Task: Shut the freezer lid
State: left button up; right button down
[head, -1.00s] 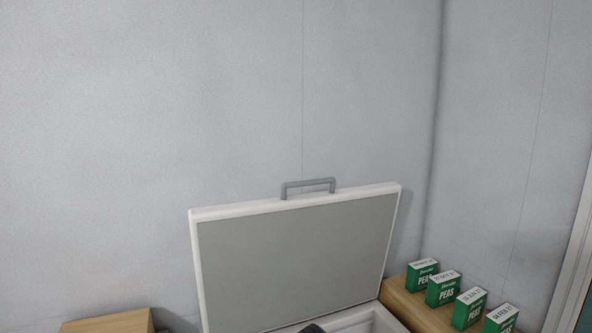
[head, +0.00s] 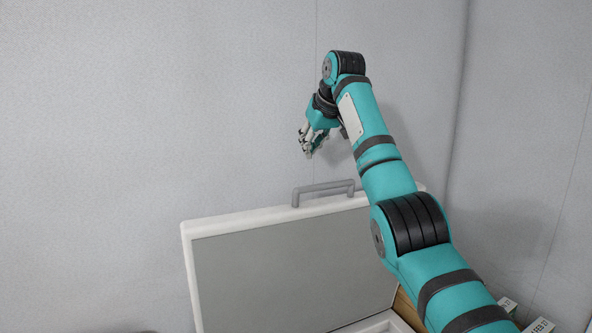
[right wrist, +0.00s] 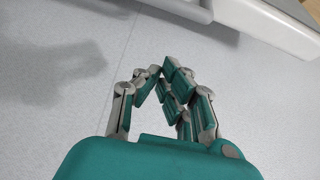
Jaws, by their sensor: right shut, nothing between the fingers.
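The freezer lid (head: 285,268) stands raised in the head view, its grey inner face toward me, with a white rim and a grey bar handle (head: 322,189) on its top edge. A strip of the freezer's white body (head: 378,324) shows below it. My right gripper (head: 308,153) is above the handle, apart from it, with its fingers shut and empty. In the right wrist view its fingertips (right wrist: 163,72) come together over bare background. The right arm hides the lid's right edge. My left gripper is not in view.
A grey wall (head: 150,110) stands behind the lid. Green PEAS boxes (head: 541,325) are partly hidden by my right arm at the lower right, on a wooden surface (head: 407,310). The space left of the gripper is clear.

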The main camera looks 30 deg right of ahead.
jog(key=p, duration=0.6)
send_over(309, 200)
notch_tip(309, 200, down, 7)
jog(key=shift+f, duration=0.1)
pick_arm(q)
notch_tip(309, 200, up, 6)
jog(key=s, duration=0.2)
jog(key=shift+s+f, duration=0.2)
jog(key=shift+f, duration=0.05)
